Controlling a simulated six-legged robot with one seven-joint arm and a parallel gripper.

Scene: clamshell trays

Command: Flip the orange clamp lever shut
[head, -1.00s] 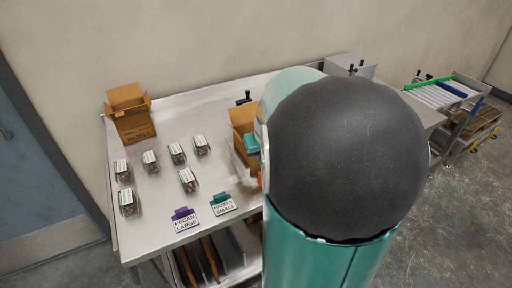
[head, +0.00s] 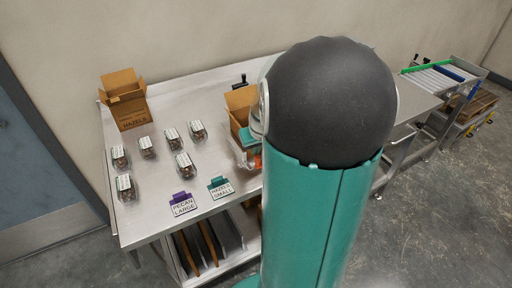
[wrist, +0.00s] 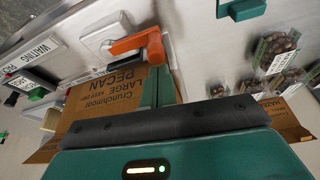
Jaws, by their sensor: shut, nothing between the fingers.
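The orange clamp lever (wrist: 135,42) shows in the wrist view, on a pale mount (wrist: 106,35) above the pecan carton. Its handle points left in that view; a small orange patch (head: 258,162) shows beside my arm in the head view. My gripper (wrist: 154,76) is shut and empty. Its green fingers reach toward the lever's right end; whether they touch it I cannot tell. In the head view my arm hides most of the clamp and gripper.
An open pecan carton (wrist: 105,103) lies close beside the fingers. A hazel carton (head: 124,100), several filled clamshells (head: 185,163), a purple-topped sign (head: 183,204) and a green-topped sign (head: 220,188) stand on the steel table (head: 150,217).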

